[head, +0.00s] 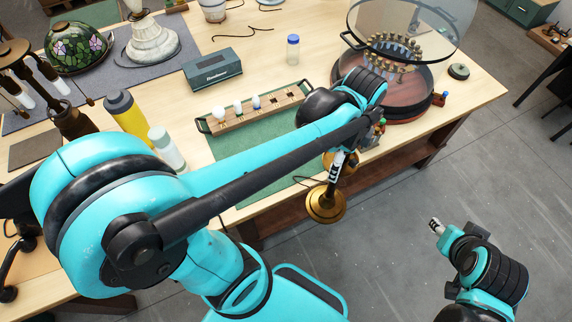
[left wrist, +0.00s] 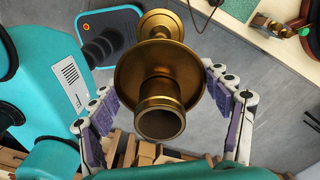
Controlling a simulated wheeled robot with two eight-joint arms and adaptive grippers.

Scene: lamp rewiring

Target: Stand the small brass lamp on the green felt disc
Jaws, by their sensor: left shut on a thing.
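The brass lamp (head: 325,205) hangs in my left gripper (head: 341,167), past the table's front edge and over the floor, with its round base low. In the left wrist view the lamp (left wrist: 155,72) lies between the two purple-padded fingers of my left gripper (left wrist: 168,108), its open tube end towards the camera and its base farther away. My right gripper (head: 436,226) is over the floor at lower right, apart from everything; its fingers are too small to read. A small dark round disc (head: 459,71) lies on the table's right end; I cannot tell whether it is the green felt disc.
A wooden bulb rack (head: 240,118) stands on a green mat (head: 225,150). A round tray (head: 405,105) with a raised glass lid (head: 425,25) stands at right. A yellow bottle (head: 128,115), a white bottle (head: 165,145) and a dark box (head: 212,70) stand further left.

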